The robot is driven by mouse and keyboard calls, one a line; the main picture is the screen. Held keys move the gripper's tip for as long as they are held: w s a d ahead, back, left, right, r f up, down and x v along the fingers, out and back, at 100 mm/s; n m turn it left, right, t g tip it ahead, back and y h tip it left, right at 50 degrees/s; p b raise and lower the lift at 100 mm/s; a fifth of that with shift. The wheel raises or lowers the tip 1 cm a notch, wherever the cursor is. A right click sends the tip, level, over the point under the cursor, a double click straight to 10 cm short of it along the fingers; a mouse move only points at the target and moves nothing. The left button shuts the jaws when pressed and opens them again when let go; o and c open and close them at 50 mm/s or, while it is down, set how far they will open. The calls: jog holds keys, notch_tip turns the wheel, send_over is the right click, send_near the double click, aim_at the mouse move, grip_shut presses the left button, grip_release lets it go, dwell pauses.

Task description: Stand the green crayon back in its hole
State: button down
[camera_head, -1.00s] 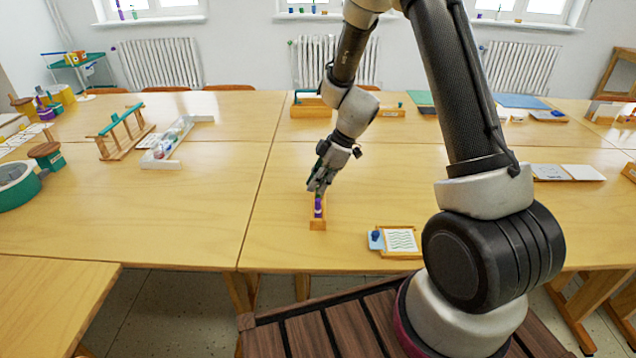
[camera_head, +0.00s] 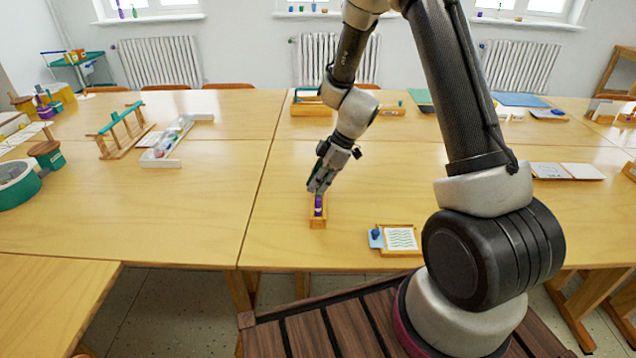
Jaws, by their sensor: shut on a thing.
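A small wooden crayon holder (camera_head: 317,222) stands on the near part of the middle table. A purple crayon (camera_head: 318,205) stands upright at it. My gripper (camera_head: 319,188) points down just above and behind the holder, with its fingers shut on a thin thing I take for the green crayon. The fingers cover nearly all of that crayon, and I cannot tell whether its lower end is in a hole. The holes are too small and hidden to make out.
To the right of the holder lies a small wooden tray (camera_head: 383,252) with a wavy-line card and a blue piece. A white tray (camera_head: 160,163) and a wooden rack (camera_head: 104,143) stand to the left. The table around the holder is clear.

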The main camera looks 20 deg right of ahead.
jog(key=shift+f, duration=0.9)
dwell(1.4)
jog(key=c, duration=1.4)
grip_release()
jog(key=shift+o, duration=0.2)
jog(key=shift+o, duration=1.1)
jog(key=shift+r, duration=0.1)
jog(key=shift+r, duration=2.9)
